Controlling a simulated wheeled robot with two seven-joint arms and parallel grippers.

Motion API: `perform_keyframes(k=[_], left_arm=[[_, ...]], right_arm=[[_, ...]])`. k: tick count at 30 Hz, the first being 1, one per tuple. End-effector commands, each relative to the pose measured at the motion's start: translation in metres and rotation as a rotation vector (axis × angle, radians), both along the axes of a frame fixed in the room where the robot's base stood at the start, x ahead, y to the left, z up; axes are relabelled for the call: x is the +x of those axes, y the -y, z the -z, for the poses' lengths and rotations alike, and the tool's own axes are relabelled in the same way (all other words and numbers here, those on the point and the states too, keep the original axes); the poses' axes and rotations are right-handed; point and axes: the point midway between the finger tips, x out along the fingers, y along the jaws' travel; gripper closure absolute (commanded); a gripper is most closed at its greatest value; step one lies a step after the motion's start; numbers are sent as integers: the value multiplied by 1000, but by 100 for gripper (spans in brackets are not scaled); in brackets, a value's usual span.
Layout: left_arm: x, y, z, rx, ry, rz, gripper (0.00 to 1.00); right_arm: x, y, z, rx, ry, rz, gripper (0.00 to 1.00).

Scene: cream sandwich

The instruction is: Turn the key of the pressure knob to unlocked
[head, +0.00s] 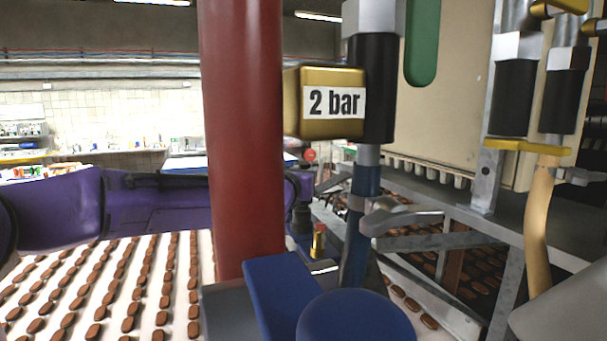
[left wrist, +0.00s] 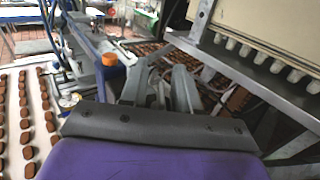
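A gold box labelled "2 bar" (head: 325,102) is fixed beside a black and grey pipe in the head view. I cannot make out a key or its setting. A grey lever (head: 400,218) sits on the blue pipe below; I cannot tell whether it belongs to the knob. My left arm (head: 150,203) comes in from the left behind the red pole, which hides part of it. In the left wrist view my left gripper (left wrist: 158,84) has its two grey fingers apart, with no object clearly held. My right gripper is not clearly in view.
A thick red pole (head: 243,140) stands in the foreground. A white conveyor (head: 65,285) carries rows of brown biscuits. A metal frame (head: 470,222) stands on the right. A small gold cylinder with a red top (head: 318,242) is near the middle. An orange cap (left wrist: 110,59) shows in the left wrist view.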

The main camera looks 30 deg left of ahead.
Motion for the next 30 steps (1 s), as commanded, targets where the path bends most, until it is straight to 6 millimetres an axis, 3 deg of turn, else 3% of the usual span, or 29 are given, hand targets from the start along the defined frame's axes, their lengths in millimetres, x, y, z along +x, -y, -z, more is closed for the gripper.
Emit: perform_keyframes(k=[2,6,20,30], left_arm=[[0,0,0,0,0,0,69],[0,0,0,0,0,1,100],[0,0,3,0,-2,-74,100],[-2,-4,5,0,-2,-344,100]], right_arm=[[0,0,0,0,0,0,57],[0,0,0,0,0,0,57],[0,0,7,-1,1,0,57],[0,0,24,0,0,0,57]])
